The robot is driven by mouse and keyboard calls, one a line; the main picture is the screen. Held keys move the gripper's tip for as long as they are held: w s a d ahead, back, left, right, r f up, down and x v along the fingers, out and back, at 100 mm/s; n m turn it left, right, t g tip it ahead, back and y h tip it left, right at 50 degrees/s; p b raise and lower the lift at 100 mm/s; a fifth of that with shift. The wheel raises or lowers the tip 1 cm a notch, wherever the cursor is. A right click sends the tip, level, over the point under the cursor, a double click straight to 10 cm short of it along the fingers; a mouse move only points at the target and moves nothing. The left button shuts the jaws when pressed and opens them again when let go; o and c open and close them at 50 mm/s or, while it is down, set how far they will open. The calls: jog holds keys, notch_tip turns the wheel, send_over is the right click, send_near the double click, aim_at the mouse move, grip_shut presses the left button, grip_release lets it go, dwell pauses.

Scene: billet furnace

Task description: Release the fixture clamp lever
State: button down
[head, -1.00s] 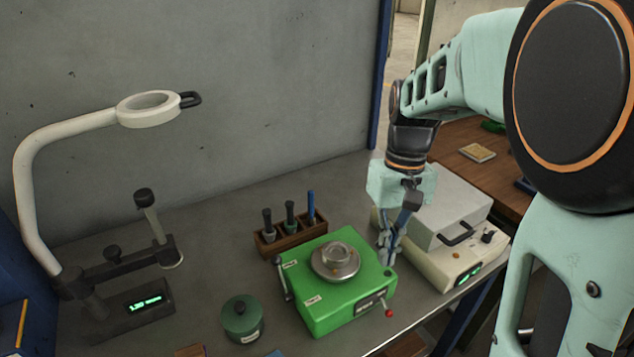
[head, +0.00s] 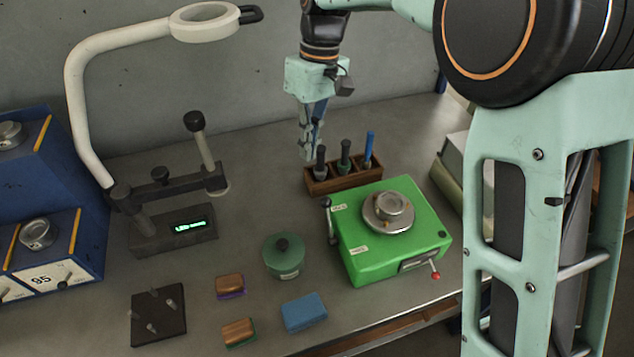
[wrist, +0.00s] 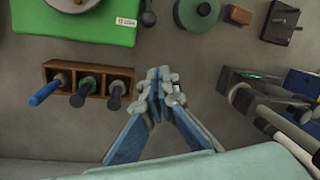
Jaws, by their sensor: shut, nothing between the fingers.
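A green box fixture (head: 375,262) with a round metal piece (head: 388,210) on top stands on the bench. A lever with a dark knob (head: 327,203) is on its left side, and a red-tipped lever (head: 435,273) is at its front. A black stand (head: 160,190) at the left carries an upright lever with a black knob (head: 194,121). I cannot tell which is the clamp lever. My gripper (head: 308,153) is shut and empty, apart from all of these, by the wooden rack. In the wrist view its fingertips (wrist: 160,82) meet over bare bench.
A wooden rack (head: 345,182) with several upright tools stands close to my gripper. A white lamp arm (head: 75,110) arches over the left side. Bench between stand and rack is clear.

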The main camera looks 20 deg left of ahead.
aim_at(330, 222)
jog(key=s+d+f+p, duration=0.2)
jog(key=s+d+f, duration=0.1)
jog(key=f, duration=0.5)
jog(key=shift+f, duration=0.15)
dwell(0.5)
jog(key=shift+d+b, duration=0.15)
jog(key=shift+b, duration=0.25)
